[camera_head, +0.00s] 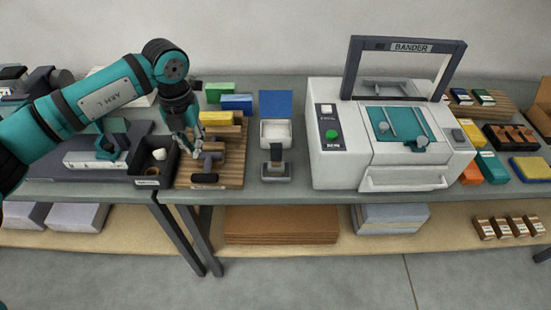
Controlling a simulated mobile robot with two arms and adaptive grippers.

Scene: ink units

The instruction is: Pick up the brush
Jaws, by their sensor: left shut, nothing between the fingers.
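My left gripper (192,147) is shut and empty. It points down over the left part of a slatted wooden rack (231,170). Just right of and below its fingertips, a brown and grey handled tool (208,163) lies on the rack, and a dark rounded piece (204,178) shows at its near end. This looks like the brush, but it is too small to be sure. I cannot tell whether the fingertips touch it. My right gripper is out of view.
A black open box (147,180) with small items stands left of the rack. Green, blue and yellow blocks (236,103) lie behind. A white container with a raised blue lid (276,104) stands right, then the large white BANDER machine (338,150).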

